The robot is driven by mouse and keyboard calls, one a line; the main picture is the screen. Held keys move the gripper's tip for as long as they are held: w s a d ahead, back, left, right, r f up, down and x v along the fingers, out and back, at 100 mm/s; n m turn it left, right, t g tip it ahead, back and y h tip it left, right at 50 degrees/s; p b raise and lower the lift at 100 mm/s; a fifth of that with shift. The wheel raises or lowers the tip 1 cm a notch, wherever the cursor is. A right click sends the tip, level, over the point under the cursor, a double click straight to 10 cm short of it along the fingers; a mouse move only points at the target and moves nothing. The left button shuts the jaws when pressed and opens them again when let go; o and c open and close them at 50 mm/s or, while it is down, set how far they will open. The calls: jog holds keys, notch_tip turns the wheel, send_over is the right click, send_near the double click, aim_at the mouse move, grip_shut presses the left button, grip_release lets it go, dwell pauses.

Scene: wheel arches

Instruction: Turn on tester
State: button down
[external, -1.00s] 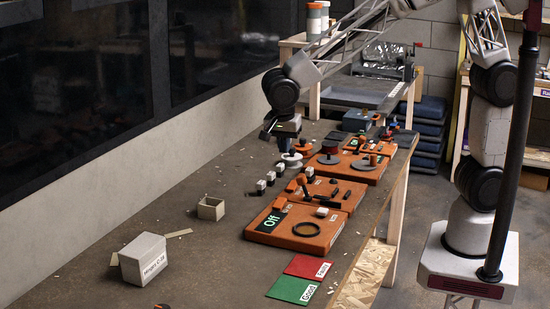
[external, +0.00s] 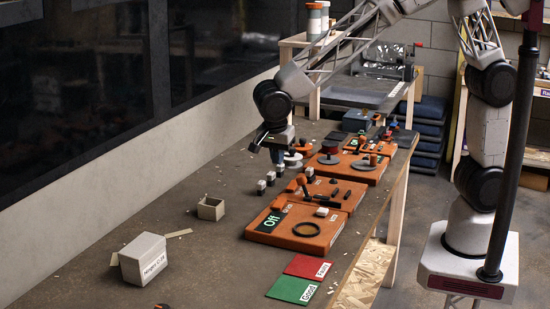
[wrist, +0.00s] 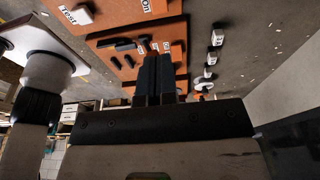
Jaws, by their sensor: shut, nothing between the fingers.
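My gripper (external: 277,160) is above the back side of the row, beyond the tester, pointing down. In the wrist view my gripper's two dark fingers (wrist: 155,75) are together and empty, over an orange board with black parts.
More orange boards (external: 357,168) with tools stand beyond. Several small white blocks (external: 261,186) line the boards' left side. An open box (external: 210,208), a white carton (external: 143,259), and red (external: 307,266) and green (external: 293,289) mats lie nearby. The table's left middle is mostly clear.

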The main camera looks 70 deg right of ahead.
aim_at(282, 201)
jog(key=x, duration=1.3)
jog(key=shift+d+f+y, duration=0.35)
jog(key=shift+f+y, duration=0.25)
jog(key=shift+y, duration=0.1)
jog(key=shift+s+d+f, duration=0.25)
jog(key=shift+f, duration=0.15)
jog(key=shift+a, duration=0.1)
jog(key=shift+a+r, duration=0.15)
jog(key=shift+a, duration=0.7)
jog(key=shift+r, duration=0.2)
notch_tip(282, 201, up, 15)
jog(key=a, duration=0.1)
jog(key=shift+w, duration=0.3)
